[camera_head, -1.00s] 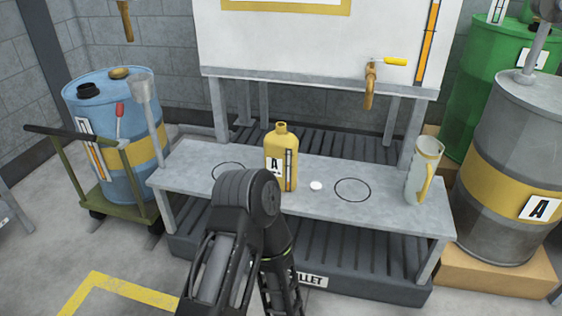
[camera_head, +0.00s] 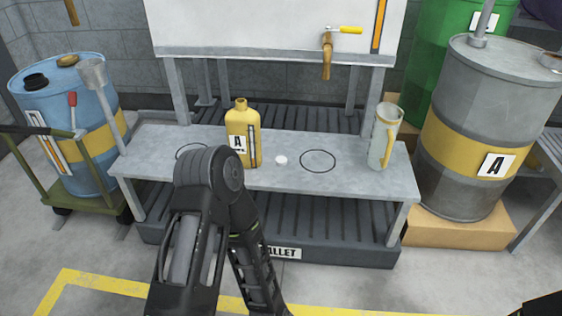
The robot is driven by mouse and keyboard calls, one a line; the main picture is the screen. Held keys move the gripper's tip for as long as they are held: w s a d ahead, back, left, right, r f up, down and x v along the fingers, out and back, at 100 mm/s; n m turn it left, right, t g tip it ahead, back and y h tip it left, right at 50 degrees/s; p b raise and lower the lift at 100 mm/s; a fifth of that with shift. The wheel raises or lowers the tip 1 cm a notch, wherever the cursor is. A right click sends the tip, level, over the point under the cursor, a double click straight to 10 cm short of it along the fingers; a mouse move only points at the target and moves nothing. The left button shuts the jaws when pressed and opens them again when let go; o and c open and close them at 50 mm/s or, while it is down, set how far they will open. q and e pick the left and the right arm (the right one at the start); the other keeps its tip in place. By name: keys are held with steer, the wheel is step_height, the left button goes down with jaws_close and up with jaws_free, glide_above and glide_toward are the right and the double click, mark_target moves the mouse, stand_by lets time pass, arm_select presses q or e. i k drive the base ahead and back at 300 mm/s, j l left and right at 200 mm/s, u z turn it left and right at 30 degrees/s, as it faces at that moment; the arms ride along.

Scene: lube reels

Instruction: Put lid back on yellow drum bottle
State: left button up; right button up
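A yellow bottle (camera_head: 243,133) with a white label marked A stands upright on the grey metal bench. Its narrow neck at the top shows no cap on it. A small white round lid (camera_head: 282,160) lies flat on the bench just right of the bottle, apart from it. One of my arms rises in front of the bench, its dark joint overlapping the view just below and left of the bottle. No gripper fingers of mine can be made out.
The bench (camera_head: 350,185) has marked circles; the right one (camera_head: 318,161) is empty. A clear jug with a yellow handle (camera_head: 385,137) stands at its right end. A brass tap (camera_head: 327,55) hangs from the tank above. A blue drum (camera_head: 68,120) stands left, a grey drum (camera_head: 470,120) right.

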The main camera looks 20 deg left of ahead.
mark_target(242, 123)
steer(key=i+l+u, duration=0.35)
steer(key=i+l, duration=0.15)
steer(key=l, duration=0.2)
steer(key=i+l+u, duration=0.2)
steer(key=l, duration=0.2)
